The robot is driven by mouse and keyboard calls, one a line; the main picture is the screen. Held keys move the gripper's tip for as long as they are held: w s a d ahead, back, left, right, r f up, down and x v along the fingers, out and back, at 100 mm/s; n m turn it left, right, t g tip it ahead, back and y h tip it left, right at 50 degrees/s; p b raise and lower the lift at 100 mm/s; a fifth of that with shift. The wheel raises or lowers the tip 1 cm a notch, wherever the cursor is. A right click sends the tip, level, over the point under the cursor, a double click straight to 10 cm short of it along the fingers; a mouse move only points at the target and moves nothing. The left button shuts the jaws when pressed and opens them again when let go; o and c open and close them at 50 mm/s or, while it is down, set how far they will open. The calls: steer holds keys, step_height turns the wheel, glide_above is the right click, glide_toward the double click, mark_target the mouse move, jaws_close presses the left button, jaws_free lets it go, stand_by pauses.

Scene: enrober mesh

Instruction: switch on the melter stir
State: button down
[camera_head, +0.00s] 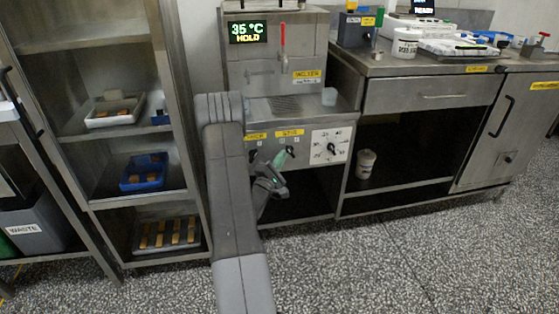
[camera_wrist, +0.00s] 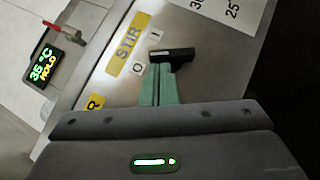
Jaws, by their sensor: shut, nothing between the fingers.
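The melter (camera_head: 275,78) stands in the middle of the head view, its display reading 35 °C HOLD. On its lower front panel is the stir knob (camera_head: 291,151), a black bar handle. In the wrist view the knob (camera_wrist: 176,54) lies beside the yellow STIR label (camera_wrist: 127,47), with O and I marks near its left end. Which mark it is set to is unclear. My gripper (camera_head: 281,157) is at the panel, its green fingers (camera_wrist: 162,74) shut and empty. The fingertips are right at the knob's edge; I cannot tell whether they touch it.
A white dial (camera_head: 331,146) with numbers is right of the knob. A second yellow label (camera_head: 256,136) is to the left. A red-handled lever (camera_head: 283,42) is above. A shelf rack (camera_head: 75,138) stands left, a steel counter (camera_head: 425,67) right. The speckled floor in front is clear.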

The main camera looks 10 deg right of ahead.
mark_target(288, 148)
steer(key=shift+r+m+g+p, duration=0.4)
steer(key=shift+m+g+p, duration=0.4)
steer(key=shift+m+p, duration=0.1)
step_height(288, 148, up, 2)
steer(key=m+g+y+p, duration=0.1)
steer(key=m+g+p, duration=0.1)
steer(key=m+p, duration=0.1)
steer(key=shift+d+y+p, duration=0.1)
steer(key=shift+y+p, duration=0.2)
steer(key=shift+p, duration=0.5)
steer(key=m+g+y+p, duration=0.1)
steer(key=p, duration=0.1)
steer(key=r+m+p, duration=0.1)
steer(key=p, duration=0.1)
steer(key=shift+d+m+g+y, duration=0.3)
steer(key=shift+g+y, duration=0.1)
steer(key=shift+d+m+g+y+p, duration=0.2)
steer(key=shift+m+g+y+p, duration=0.25)
steer(key=shift+y+p, duration=0.45)
steer(key=shift+f, duration=0.25)
steer(key=shift+r+h, duration=0.15)
steer(key=shift+h, duration=0.15)
